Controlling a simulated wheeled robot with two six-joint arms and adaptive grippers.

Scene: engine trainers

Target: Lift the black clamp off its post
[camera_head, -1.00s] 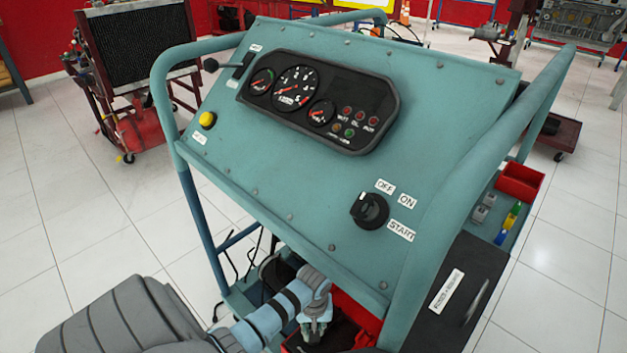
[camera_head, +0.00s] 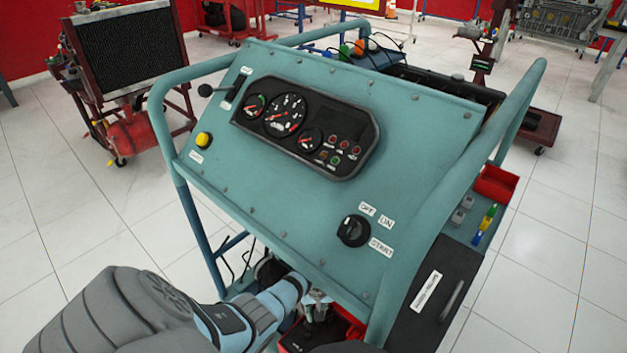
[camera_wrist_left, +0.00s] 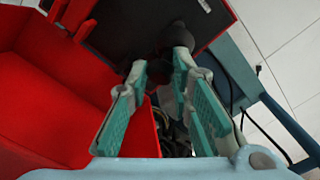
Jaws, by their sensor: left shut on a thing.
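My left gripper (camera_head: 318,299) reaches under the tilted teal control panel, over a black battery (camera_head: 312,334). It is mostly hidden by my own arm and the panel's lower edge. In the left wrist view its two teal-padded fingers (camera_wrist_left: 161,62) are shut on the dark clamp (camera_wrist_left: 160,70), which shows only as a small dark shape between the fingertips. The battery's dark top (camera_wrist_left: 130,25) lies just beyond the tips. I cannot tell whether the clamp is still around its post. My right gripper is not in view.
The teal panel (camera_head: 270,190) with gauges and a key switch hangs close over my left arm. Red tray walls (camera_wrist_left: 60,95) stand close to the fingers in the wrist view. A teal frame rail (camera_head: 440,200) stands to the right.

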